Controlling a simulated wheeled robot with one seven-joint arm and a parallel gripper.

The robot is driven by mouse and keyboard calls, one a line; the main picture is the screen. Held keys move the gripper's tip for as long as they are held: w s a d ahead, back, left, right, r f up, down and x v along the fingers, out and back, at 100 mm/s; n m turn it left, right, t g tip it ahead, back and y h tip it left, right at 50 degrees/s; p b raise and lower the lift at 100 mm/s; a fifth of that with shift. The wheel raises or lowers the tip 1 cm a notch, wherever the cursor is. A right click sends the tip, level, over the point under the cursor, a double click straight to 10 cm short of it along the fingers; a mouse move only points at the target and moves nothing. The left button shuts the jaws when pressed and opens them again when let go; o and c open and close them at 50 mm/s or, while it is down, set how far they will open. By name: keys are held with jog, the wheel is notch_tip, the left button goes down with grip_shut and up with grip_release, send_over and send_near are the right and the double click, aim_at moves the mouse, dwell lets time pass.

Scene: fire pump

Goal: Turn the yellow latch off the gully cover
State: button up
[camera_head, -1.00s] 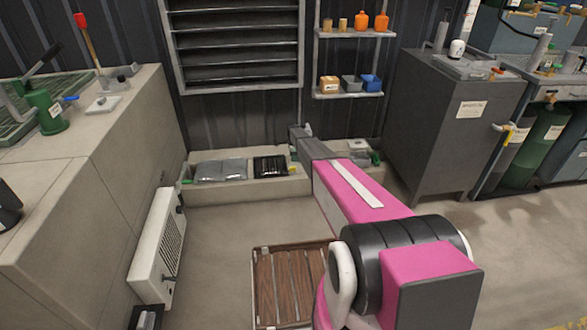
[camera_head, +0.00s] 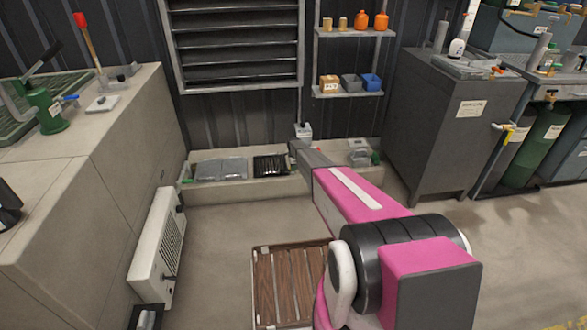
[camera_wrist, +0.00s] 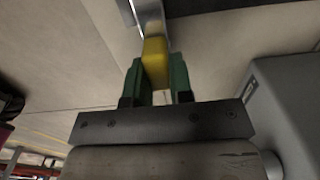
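In the wrist view the yellow latch (camera_wrist: 155,62) is a small block at the end of a grey metal strip (camera_wrist: 150,18). My gripper (camera_wrist: 160,78) has its green fingers on either side of the block, and both appear to touch it. In the head view my arm reaches to the low ledge at the back wall, and my gripper is hidden behind its own arm links. A black slatted cover (camera_head: 270,165), perhaps the gully cover, lies on the ledge just left of the arm's end. The latch does not show in the head view.
Grey packets (camera_head: 222,169) lie on the ledge (camera_head: 225,192) left of the black cover. A small white box (camera_head: 303,131) is on the wall behind the arm. A grey cabinet (camera_head: 440,135) stands at the right. A wooden slatted panel (camera_head: 285,285) is on the floor.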

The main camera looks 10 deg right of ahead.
jog(key=shift+n, duration=0.3)
grip_shut()
jog(key=n, duration=0.4)
jog(key=shift+w, duration=0.15)
jog(key=n, duration=0.5)
jog(key=shift+w+a, duration=0.15)
jog(key=n, duration=0.4)
jog(key=shift+a, duration=0.1)
jog(key=shift+a+n, duration=0.1)
jog(key=shift+n, duration=2)
jog(key=o, duration=0.9)
grip_release()
jog(key=shift+c, duration=0.2)
